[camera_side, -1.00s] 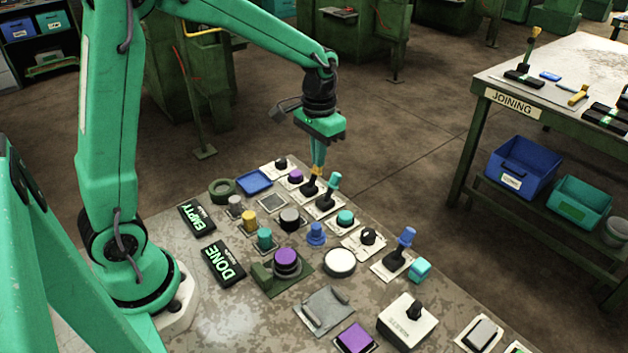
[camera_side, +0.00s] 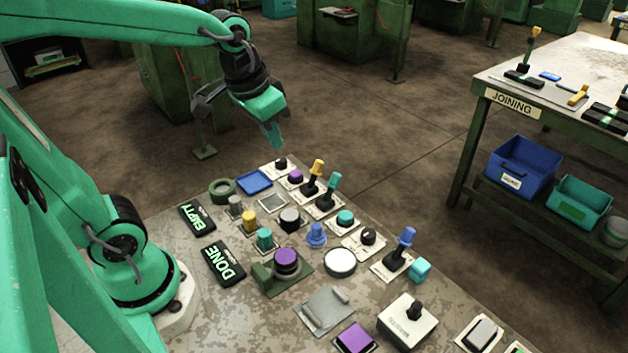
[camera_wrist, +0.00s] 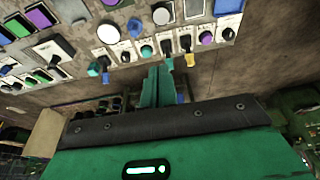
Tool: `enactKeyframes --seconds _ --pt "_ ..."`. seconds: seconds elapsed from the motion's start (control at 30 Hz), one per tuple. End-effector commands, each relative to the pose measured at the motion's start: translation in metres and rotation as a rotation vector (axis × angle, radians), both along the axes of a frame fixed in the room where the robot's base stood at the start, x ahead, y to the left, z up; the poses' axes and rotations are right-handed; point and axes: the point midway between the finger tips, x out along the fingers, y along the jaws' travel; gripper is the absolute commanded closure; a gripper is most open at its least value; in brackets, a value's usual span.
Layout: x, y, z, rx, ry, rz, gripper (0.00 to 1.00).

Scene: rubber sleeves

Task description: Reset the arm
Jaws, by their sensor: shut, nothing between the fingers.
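My gripper (camera_side: 273,137) is in the air above the back end of the workbench, shut and empty, its fingers angled down. In the wrist view my gripper (camera_wrist: 158,88) shows its green fingers together, with nothing between them. Below it, on the bench, stand a lever with a yellow sleeve (camera_side: 317,168) and a lever with a teal sleeve (camera_side: 334,181), both apart from the fingers. A lever with a blue sleeve (camera_side: 407,237) stands nearer the camera.
A JOINING table (camera_side: 512,102) stands at the right. The air around my gripper is clear.

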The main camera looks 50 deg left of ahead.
Motion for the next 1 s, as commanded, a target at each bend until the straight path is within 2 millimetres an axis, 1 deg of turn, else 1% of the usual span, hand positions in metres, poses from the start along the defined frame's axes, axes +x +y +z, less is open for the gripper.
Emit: enactKeyframes --seconds 0.03,0.3,0.5,0.7,1.0 --pt "-0.008 -0.001 0.003 0.0 -0.021 0.0 1.0" --pt "-0.046 -0.003 0.011 -0.002 -0.119 -0.001 1.0" --pt "-0.066 -0.004 0.011 -0.003 -0.171 -0.002 1.0" --pt "-0.073 -0.004 0.01 -0.004 -0.191 -0.001 1.0" --pt "-0.074 -0.004 0.01 -0.004 -0.191 -0.001 1.0"
